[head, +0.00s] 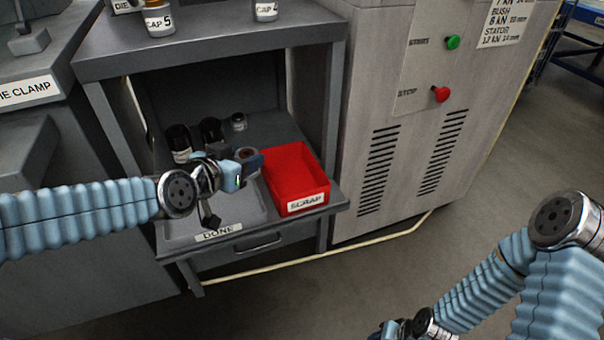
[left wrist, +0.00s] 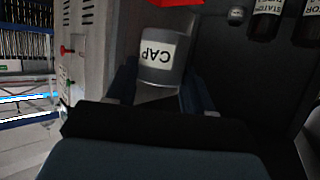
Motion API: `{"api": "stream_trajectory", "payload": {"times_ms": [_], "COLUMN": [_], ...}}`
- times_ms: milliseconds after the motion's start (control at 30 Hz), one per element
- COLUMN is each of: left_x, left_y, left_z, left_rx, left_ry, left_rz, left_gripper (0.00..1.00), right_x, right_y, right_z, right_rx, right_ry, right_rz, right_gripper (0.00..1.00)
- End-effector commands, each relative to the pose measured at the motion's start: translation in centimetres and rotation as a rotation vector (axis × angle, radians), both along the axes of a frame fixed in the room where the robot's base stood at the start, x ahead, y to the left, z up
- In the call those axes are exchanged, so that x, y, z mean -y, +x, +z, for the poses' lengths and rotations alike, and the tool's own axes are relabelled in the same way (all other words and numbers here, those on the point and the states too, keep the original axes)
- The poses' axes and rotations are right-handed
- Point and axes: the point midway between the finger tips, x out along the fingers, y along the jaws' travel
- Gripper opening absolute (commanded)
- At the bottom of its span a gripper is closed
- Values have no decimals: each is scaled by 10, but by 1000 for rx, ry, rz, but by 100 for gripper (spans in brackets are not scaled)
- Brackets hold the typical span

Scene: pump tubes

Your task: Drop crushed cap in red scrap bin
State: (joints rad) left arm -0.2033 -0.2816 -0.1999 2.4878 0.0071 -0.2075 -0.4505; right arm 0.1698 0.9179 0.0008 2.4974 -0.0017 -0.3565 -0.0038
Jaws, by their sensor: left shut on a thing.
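The red scrap bin (head: 297,183), labelled SCRAP, stands on the lower shelf of the grey bench. A red corner of it (left wrist: 175,2) shows at the top of the left wrist view. My left gripper (head: 248,163) is just left of the bin, above the shelf. It is shut on a grey cap with a white CAP label (left wrist: 158,58), held between the blue fingers. My right gripper (head: 395,330) is at the bottom edge, mostly cut off.
A grey DONE tray (head: 240,215) lies left of the bin. Several dark labelled cylinders (head: 180,142) stand behind my left gripper, with a small one (head: 238,121) farther back. A cabinet (head: 385,120) with green and red buttons stands close to the right.

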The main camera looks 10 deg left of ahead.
Motion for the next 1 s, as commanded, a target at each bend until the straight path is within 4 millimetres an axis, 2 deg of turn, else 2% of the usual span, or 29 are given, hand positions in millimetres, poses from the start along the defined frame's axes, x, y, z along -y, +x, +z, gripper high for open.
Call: {"api": "stream_trajectory", "payload": {"times_ms": [67, 167, 400, 500, 600, 867, 1000], "left_x": [5, 15, 49, 57, 64, 72, 72], "left_y": [-1, 12, 71, 87, 100, 114, 115], "left_z": [-11, -21, -52, -77, -92, -108, -131], "left_rx": [0, -2, -2, -3, -2, 0, -2], "left_ry": [-2, -2, -2, -1, -2, -3, -1], "left_rz": [-2, -5, -5, -3, -2, -1, 1], "left_gripper": [12, 12, 12, 12, 12, 12, 12], "right_x": [0, 0, -1, -1, -2, -3, -3], "right_y": [0, -1, -1, -1, -1, -2, -2], "right_z": [-2, -4, -14, -23, -27, -30, -37], "right_rx": [-1, -2, -3, -5, -6, -7, -9], "right_ry": [0, 0, 3, 4, 6, 7, 9], "right_rz": [-1, 0, 1, 2, 4, 4, 5], "right_gripper": [43, 43, 43, 43, 43, 43, 43]}}
